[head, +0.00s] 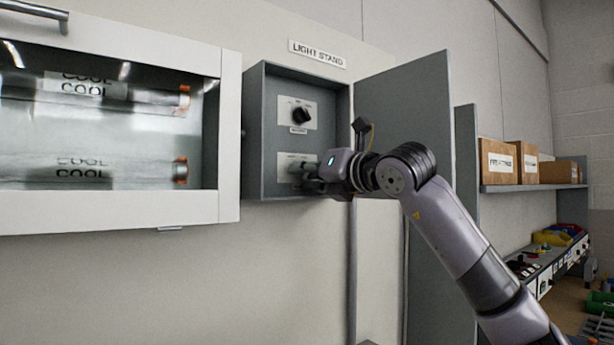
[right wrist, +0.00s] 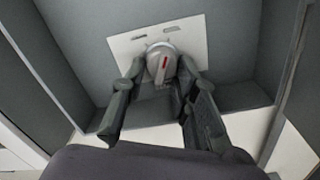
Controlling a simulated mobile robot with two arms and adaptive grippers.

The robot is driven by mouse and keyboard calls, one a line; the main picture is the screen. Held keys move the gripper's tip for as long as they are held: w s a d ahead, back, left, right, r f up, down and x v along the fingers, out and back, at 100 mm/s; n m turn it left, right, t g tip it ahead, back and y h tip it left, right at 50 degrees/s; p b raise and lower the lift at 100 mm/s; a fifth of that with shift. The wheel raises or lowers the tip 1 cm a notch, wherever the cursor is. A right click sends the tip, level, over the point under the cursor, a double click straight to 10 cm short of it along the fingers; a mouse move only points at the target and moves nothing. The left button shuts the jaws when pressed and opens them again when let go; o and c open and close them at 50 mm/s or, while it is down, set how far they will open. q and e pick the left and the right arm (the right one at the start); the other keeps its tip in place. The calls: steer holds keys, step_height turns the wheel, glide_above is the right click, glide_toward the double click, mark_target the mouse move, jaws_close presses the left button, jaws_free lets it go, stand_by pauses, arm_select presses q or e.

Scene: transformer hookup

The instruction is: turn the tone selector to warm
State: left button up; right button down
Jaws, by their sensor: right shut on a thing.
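A grey light-stand box (head: 257,130) hangs on the wall with its door open to the right. Inside, a black knob (head: 302,115) sits on an upper white plate. A lower white plate (head: 288,162) is partly hidden by my right gripper (head: 307,173). In the right wrist view, a pale grey knob (right wrist: 160,55) with a red pointer line sits on that plate (right wrist: 192,36). My right gripper (right wrist: 161,76) is shut on this knob, one finger on each side. The plate markings are too small to read. My left gripper is out of view.
The open grey door (head: 405,110) stands right beside my right arm. A white-framed glass cabinet (head: 228,140) with tubes marked COOL is at the left. Boxes (head: 497,160) on a shelf and a cluttered bench are farther right.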

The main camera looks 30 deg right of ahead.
steer(key=shift+n, duration=1)
steer(key=n, duration=0.2)
steer(key=shift+d+n, duration=0.15)
steer(key=shift+n, duration=0.25)
steer(key=n, duration=0.2)
steer(key=n+p, duration=0.1)
steer(key=n, duration=0.3)
steer(key=shift+d, duration=0.25)
steer(key=shift+n, duration=0.3)
steer(key=c, duration=1.3)
jaws_free()
steer(key=shift+c, duration=0.2)
steer(key=s, duration=1.2)
steer(key=shift+d, duration=0.45)
